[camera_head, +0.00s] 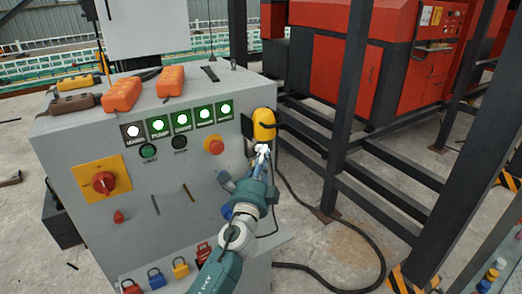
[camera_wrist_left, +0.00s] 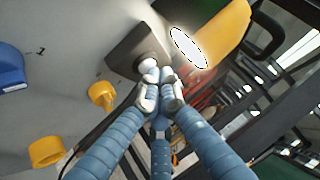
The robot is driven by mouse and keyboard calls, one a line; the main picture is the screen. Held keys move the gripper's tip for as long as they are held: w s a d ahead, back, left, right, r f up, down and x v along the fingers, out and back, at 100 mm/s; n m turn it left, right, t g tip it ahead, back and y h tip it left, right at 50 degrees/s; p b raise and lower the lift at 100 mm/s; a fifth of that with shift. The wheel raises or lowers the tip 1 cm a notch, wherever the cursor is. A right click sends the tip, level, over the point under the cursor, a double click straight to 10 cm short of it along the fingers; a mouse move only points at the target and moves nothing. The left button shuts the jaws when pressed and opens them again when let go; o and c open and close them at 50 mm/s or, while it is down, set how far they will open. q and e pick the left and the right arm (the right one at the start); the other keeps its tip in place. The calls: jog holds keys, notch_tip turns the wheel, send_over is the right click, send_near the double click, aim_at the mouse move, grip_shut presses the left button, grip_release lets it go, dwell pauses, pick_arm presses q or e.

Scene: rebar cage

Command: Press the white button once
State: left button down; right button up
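On the grey control panel (camera_head: 150,200), a round white lit button (camera_head: 133,131) is at the left end of a row of green-labelled lit buttons. My left gripper (camera_head: 262,149) is far to its right, at the panel's right edge, just below a yellow lamp-like object (camera_head: 264,124). In the left wrist view its fingertips (camera_wrist_left: 161,76) are drawn together with nothing visible between them. They are right by a pale round knob (camera_wrist_left: 148,65) on a dark square plate (camera_wrist_left: 138,47); I cannot tell whether they touch it. My right gripper is not in view.
Orange and brown handheld boxes (camera_head: 122,94) lie on the panel top. A red emergency knob (camera_head: 214,146) and red rotary switch (camera_head: 104,182) stick out from the front. Dark steel posts (camera_head: 347,100) stand close on the right. A black cable (camera_head: 345,218) lies on the floor.

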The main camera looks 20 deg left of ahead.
pick_arm(q)
jog(key=shift+s+d, duration=0.65)
jog(key=shift+d, duration=0.05)
jog(key=shift+s+d, duration=0.8)
jog(key=shift+d, duration=0.2)
jog(key=shift+s+d, duration=0.75)
jog(key=shift+d, duration=0.25)
